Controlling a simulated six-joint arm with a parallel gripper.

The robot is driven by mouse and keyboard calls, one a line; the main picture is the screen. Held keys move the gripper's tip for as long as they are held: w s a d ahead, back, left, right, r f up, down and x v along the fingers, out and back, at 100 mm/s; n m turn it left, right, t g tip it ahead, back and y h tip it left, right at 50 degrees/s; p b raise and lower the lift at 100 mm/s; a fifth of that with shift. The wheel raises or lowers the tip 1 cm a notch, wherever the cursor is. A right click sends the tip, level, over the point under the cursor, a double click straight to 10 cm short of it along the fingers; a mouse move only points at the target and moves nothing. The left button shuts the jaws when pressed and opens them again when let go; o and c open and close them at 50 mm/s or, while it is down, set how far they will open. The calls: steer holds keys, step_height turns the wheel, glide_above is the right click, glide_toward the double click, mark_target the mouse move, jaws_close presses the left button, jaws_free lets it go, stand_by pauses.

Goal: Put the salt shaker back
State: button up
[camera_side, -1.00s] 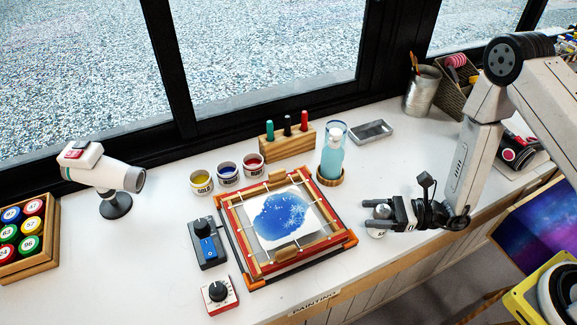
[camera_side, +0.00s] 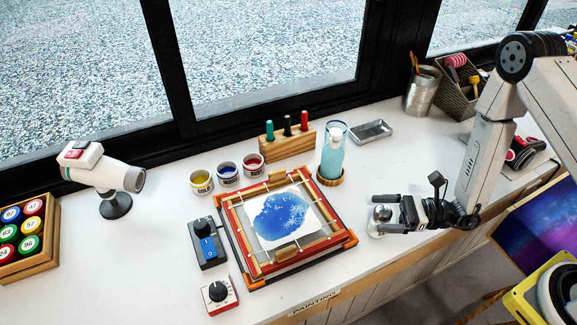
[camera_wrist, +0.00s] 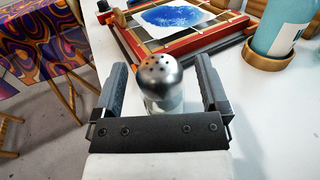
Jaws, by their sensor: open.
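The salt shaker (camera_side: 378,222) stands upright on the white worktop, near its front edge, with a domed metal cap and a clear body. In the wrist view the shaker (camera_wrist: 160,82) shows its holed cap, and its lower body is partly hidden behind the gripper's dark crossbar. My gripper (camera_side: 385,212) is open and low over the worktop, with its fingers reaching left on both sides of the shaker. In the wrist view my gripper (camera_wrist: 158,85) has one finger on each side of the shaker, with gaps between them and it.
A framed silk painting (camera_side: 283,216) lies to the left. A blue bottle (camera_side: 332,158) stands in a round wooden holder (camera_side: 331,178) behind it. A metal tray (camera_side: 371,131) lies at the back, empty. The worktop's front edge (camera_wrist: 98,75) is close by.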

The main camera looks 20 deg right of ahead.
steer(key=shift+v, duration=4.85)
steer(key=shift+s+a+r+n+g, duration=0.25)
steer(key=shift+n+g, duration=0.15)
steer(key=shift+g, duration=0.1)
steer(key=s+a+r+n+g+h, duration=0.1)
steer(key=s+r+n+g+h, duration=0.2)
steer(key=s+n+g+h, duration=0.65)
steer(key=w+d+r+n+t+h, duration=0.3)
steer(key=w+r+n+t+h, duration=0.2)
steer(key=w+n, duration=0.4)
step_height(320, 180, up, 3)
steer(key=n+h, duration=0.1)
steer(key=n, duration=0.3)
steer(key=shift+w+f, duration=0.2)
steer(key=shift+w, duration=0.2)
steer(key=shift+h, duration=0.25)
